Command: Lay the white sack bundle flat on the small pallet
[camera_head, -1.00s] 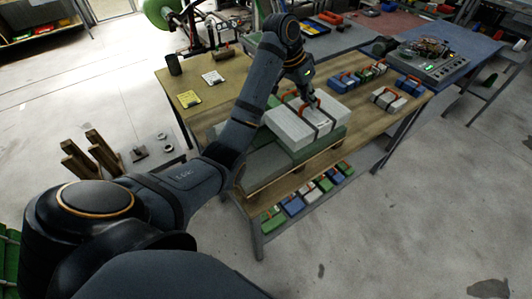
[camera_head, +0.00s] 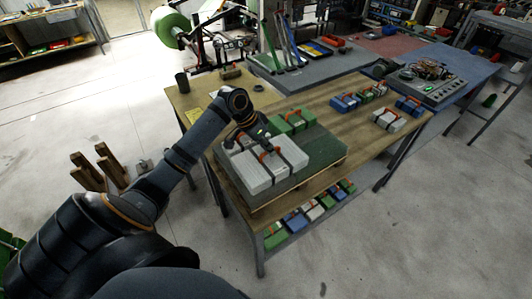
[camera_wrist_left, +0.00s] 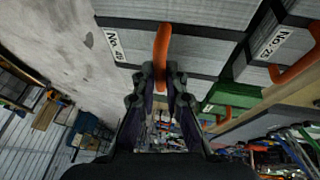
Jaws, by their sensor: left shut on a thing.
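The white sack bundle (camera_head: 271,173), with dark straps and an orange handle, is level over the left part of the small pallet (camera_head: 327,146). It looks to be resting there, but its underside is hidden. The pallet has a grey-green top and a wooden edge. My left gripper (camera_head: 262,142) is above the bundle, shut on its orange handle. In the left wrist view the fingers (camera_wrist_left: 160,78) close on the handle, with the bundle's striped side (camera_wrist_left: 200,55) beyond. My right gripper is not in view.
A green bundle (camera_head: 292,121) is just behind the white one. Blue bundles (camera_head: 345,103) and a grey bundle (camera_head: 388,120) stand on the wooden table (camera_head: 365,145) to the right. More bundles (camera_head: 297,221) lie on the shelf below. The pallet's right part is clear.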

